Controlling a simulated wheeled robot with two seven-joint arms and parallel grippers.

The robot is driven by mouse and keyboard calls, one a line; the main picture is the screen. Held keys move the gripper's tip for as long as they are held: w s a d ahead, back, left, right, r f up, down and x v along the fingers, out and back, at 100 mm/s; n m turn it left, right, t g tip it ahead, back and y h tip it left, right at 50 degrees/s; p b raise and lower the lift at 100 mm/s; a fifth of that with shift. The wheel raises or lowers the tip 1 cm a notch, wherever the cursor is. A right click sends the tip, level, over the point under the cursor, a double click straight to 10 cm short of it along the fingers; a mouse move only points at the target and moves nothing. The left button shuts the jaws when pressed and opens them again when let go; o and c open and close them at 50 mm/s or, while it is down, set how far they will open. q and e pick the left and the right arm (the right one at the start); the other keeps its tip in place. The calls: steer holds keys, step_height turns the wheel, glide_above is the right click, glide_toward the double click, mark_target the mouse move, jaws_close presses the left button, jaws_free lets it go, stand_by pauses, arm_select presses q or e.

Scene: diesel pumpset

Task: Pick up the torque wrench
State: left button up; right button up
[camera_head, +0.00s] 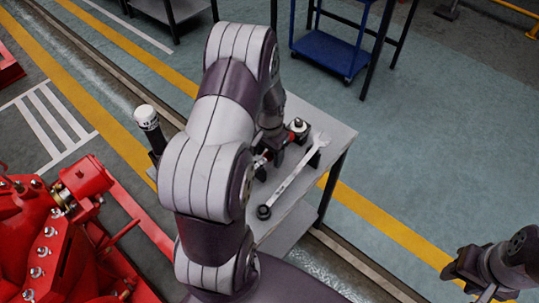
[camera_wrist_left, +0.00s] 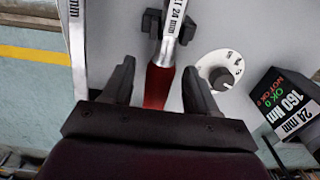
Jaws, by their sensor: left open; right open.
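The torque wrench (camera_wrist_left: 160,86) has a red handle and a silver shaft marked 24 mm. In the left wrist view its handle lies between the two fingers of my left gripper (camera_wrist_left: 159,72), which is open with gaps beside the handle. The shaft rests in a dark holder (camera_wrist_left: 153,22). In the head view a bit of red handle (camera_head: 259,162) shows beside my left gripper (camera_head: 272,148), and my arm hides most of the wrench. My right gripper (camera_head: 474,280) is open and away from the table at the lower right.
A silver spanner (camera_head: 292,178) lies beside it on the grey table (camera_head: 335,132). A white dial (camera_wrist_left: 218,70) and a black box (camera_wrist_left: 290,103) reading 160 Nm, 24 mm are close by. Red machinery (camera_head: 50,240) stands left; a blue cart (camera_head: 325,50) stands behind. The floor at right is clear.

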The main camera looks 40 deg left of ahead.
mark_target(269, 160)
arm_select(q)
step_height(269, 160, down, 3)
steer(key=shift+f, duration=0.1)
steer(key=shift+s, duration=0.1)
jaws_close()
steer(key=shift+r, duration=0.25)
steer(key=shift+r, duration=0.25)
step_height(269, 160, up, 4)
steer(key=shift+d+f, duration=0.1)
steer(key=shift+f, duration=0.05)
steer(key=w+d+r, duration=0.2)
steer(key=d+r, duration=0.4)
steer(key=d, duration=0.5)
steer(key=shift+d+r+b, duration=0.2)
steer(key=shift+r+b, duration=0.15)
steer(key=shift+b, duration=0.05)
